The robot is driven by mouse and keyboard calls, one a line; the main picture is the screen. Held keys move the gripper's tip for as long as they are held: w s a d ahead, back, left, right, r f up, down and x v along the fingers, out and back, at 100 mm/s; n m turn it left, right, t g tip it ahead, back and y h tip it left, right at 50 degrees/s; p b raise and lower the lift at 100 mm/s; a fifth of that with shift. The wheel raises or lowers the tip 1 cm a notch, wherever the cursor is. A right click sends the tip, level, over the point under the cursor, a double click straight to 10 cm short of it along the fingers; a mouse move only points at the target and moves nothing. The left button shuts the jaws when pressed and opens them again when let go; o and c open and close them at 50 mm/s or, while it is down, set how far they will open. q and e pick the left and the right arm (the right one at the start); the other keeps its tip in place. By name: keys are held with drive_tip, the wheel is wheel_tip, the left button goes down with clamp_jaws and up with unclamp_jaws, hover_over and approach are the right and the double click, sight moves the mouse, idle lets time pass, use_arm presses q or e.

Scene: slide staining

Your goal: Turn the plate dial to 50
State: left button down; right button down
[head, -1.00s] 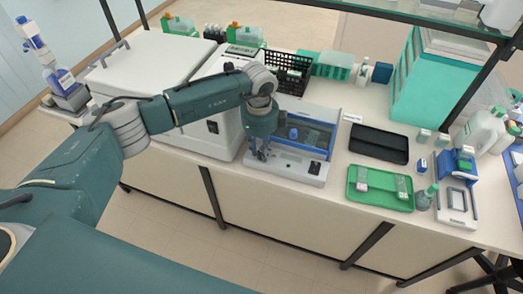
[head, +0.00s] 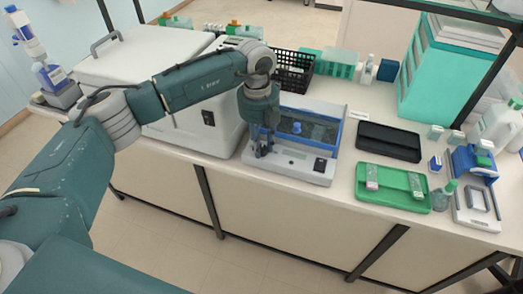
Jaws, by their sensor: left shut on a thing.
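The plate device (head: 303,170) is a white and grey box with a blue-edged clear cover, standing near the front edge of the bench. A small display and a dark switch show on its front panel. My left gripper (head: 263,150) points down at the left end of that panel. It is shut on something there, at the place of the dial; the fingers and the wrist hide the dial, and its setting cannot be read. My right gripper is not in view.
A large white lidded machine (head: 150,60) stands left of the device. A black tray (head: 388,141) and a green tray (head: 408,198) with slides lie to its right. A black basket (head: 293,76) stands behind. A bottle (head: 443,196) stands beside the green tray.

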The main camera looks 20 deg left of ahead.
use_arm(q)
drive_tip(key=m+b, duration=0.2)
drive_tip(key=m, duration=0.1)
drive_tip(key=shift+w, duration=0.15)
drive_tip(key=shift+r+m+b, duration=0.1)
drive_tip(key=shift+m+b, duration=0.8)
drive_tip(key=shift+m, duration=0.6)
drive_tip(key=c, duration=1.5)
unclamp_jaws()
drive_tip(key=shift+o, duration=0.2)
wheel_tip(320, 180, up, 12)
drive_tip(key=shift+a, duration=0.3)
